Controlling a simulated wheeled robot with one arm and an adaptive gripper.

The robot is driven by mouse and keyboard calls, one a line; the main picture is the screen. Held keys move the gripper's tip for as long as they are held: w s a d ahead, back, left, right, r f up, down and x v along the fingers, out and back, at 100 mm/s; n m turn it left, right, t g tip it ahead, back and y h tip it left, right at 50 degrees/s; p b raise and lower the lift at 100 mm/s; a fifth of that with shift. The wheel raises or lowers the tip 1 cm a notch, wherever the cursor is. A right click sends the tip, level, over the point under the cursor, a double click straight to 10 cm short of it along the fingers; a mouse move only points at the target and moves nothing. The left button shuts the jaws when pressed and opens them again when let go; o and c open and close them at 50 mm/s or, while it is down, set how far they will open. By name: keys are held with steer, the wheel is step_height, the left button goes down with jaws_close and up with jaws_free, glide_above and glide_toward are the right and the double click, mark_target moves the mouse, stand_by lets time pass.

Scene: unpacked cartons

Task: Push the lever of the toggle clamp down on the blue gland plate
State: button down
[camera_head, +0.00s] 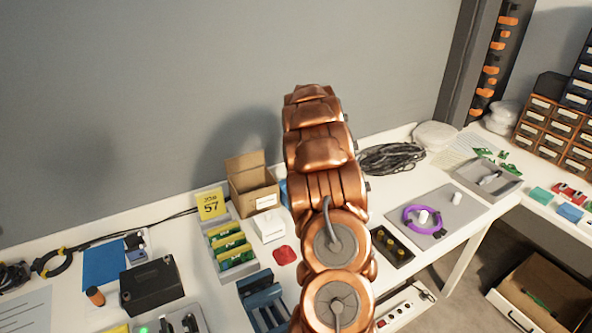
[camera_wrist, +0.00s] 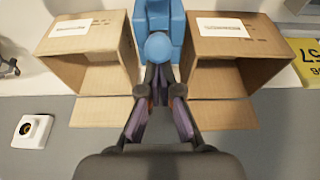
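My gripper shows in the wrist view (camera_wrist: 162,84), its two dark fingers converging with the tips close together and nothing seen between them. Beyond the tips is a blue body (camera_wrist: 176,22) with a round, lighter blue knob (camera_wrist: 159,46), between two cartons. I cannot tell whether this is the toggle clamp on the gland plate, or whether the tips touch it. In the head view my copper arm hides the gripper; a bit of blue (camera_head: 283,191) shows beside it. A flat blue sheet (camera_head: 103,266) lies at the left.
Open cartons (camera_wrist: 85,58) and (camera_wrist: 232,58) flank the fingers closely. One open carton (camera_head: 252,190) shows in the head view beside the yellow sign (camera_head: 211,204). A black box (camera_head: 150,287), a green-filled tray (camera_head: 219,250) and a purple ring (camera_head: 406,222) occupy the bench.

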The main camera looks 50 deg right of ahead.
steer(key=shift+s+a+f, duration=0.1)
steer(key=shift+f, duration=0.3)
steer(key=shift+r, duration=0.3)
steer(key=v, duration=1.2)
